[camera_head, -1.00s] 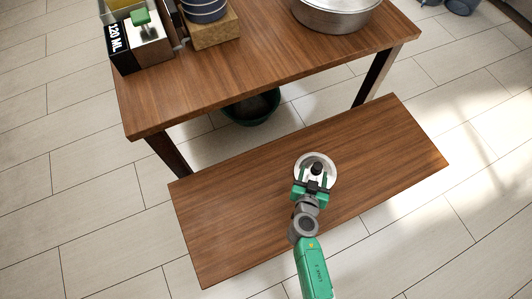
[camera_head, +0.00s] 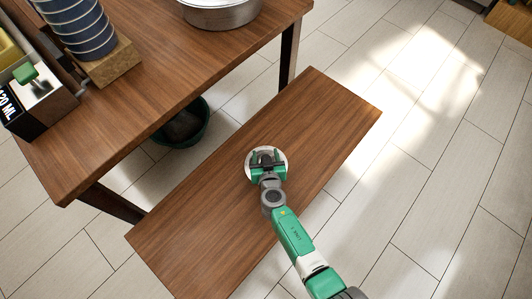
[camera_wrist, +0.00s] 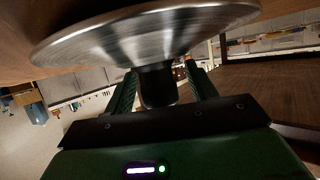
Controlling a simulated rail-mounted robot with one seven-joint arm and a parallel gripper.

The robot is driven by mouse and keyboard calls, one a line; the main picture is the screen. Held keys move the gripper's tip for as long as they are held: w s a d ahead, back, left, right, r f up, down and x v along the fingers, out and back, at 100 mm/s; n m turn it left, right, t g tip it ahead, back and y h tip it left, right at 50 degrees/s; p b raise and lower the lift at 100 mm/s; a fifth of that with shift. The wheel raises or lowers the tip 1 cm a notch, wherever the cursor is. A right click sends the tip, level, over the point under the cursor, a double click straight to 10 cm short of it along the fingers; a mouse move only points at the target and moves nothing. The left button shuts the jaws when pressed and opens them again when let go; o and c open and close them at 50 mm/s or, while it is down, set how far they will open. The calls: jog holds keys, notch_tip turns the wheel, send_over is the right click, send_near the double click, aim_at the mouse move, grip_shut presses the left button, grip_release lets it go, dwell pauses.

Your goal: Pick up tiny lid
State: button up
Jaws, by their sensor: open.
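The tiny lid is a round silver metal lid (camera_head: 250,168) lying on the low wooden bench, partly covered by my gripper. In the wrist view, the brushed lid (camera_wrist: 110,42) fills the top of the picture. Its black knob (camera_wrist: 157,88) points toward my gripper. My gripper (camera_head: 267,160) is over the lid in the head view. In the wrist view, its green fingers (camera_wrist: 160,80) are open, one on each side of the knob, with visible gaps. The knob is not clearly visible in the head view.
The low bench (camera_head: 325,125) is otherwise clear. A higher wooden table (camera_head: 165,75) stands behind it, holding a metal pot (camera_head: 222,14), blue stacked dishes (camera_head: 78,30) and a labelled box (camera_head: 35,95). A dark green bin (camera_head: 185,128) sits on the floor beneath.

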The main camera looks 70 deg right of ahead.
jog(key=c, duration=1.1)
